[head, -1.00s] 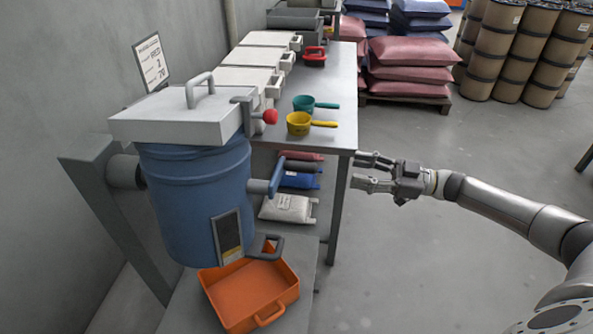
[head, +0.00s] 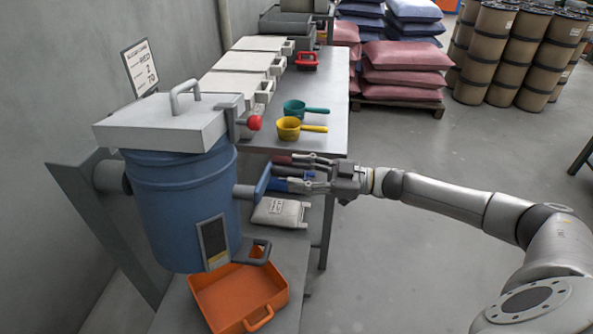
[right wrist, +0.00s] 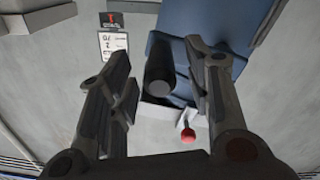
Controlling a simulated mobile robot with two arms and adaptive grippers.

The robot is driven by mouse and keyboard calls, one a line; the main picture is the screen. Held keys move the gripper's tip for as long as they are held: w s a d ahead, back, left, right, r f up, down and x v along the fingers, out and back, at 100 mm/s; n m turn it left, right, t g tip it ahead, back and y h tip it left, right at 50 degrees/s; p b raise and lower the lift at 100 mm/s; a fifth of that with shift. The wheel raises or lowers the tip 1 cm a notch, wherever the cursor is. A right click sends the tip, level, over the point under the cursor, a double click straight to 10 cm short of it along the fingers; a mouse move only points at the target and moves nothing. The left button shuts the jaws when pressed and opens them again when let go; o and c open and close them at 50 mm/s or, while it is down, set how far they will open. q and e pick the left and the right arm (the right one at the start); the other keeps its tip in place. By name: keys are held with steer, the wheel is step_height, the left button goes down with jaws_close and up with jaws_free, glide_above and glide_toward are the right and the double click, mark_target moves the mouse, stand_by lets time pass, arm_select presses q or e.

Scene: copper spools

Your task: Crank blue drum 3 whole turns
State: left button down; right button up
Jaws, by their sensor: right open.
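The blue drum (head: 180,205) hangs on a grey frame at the left in the head view, under a pale lid (head: 165,122) with a handle. A grey stub on its right side carries a blue crank arm (head: 262,182). My right gripper (head: 290,172) is open just right of the crank arm, its fingers pointing left at it. In the right wrist view, a dark cylindrical part (right wrist: 160,68) lies between the open fingers (right wrist: 162,75), with the blue drum (right wrist: 205,60) behind it. I cannot tell whether the fingers touch it. My left gripper is not in view.
An orange tray (head: 238,297) sits below the drum. A red knob (head: 254,122) sticks out beside the lid. The bench (head: 325,122) behind holds a yellow scoop (head: 288,128), a teal scoop (head: 295,107) and pale bins. Bags (head: 280,212) lie below.

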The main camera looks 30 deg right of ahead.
steer(key=shift+w+a, duration=0.35)
steer(key=shift+a, duration=0.1)
jaws_close()
